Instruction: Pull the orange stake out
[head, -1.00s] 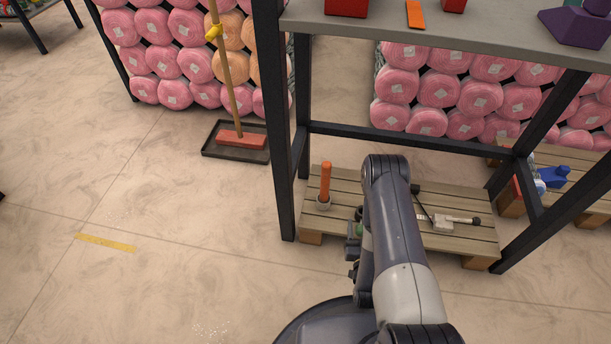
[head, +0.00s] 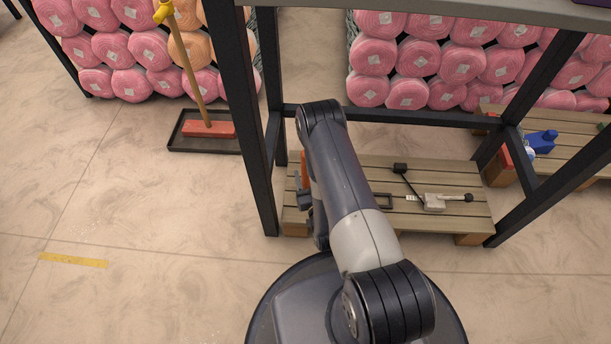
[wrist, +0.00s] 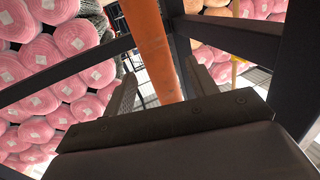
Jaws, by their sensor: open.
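The orange stake (head: 305,168) shows as a thin strip behind my arm at the left end of the low wooden pallet in the head view. Its lower part and its holder are hidden there. In the wrist view the stake (wrist: 148,40) is large and runs down between the two fingers of my gripper (wrist: 159,72). The fingers stand apart on either side of it, and I cannot tell whether either touches it. In the head view the gripper (head: 304,197) is mostly hidden by my arm.
Black shelf posts (head: 247,120) frame the slatted pallet (head: 440,228). A white-headed tool (head: 433,202) lies on its right part. A broom (head: 187,70) stands in a black tray (head: 180,146) at left. Pink rolls (head: 420,60) are stacked behind.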

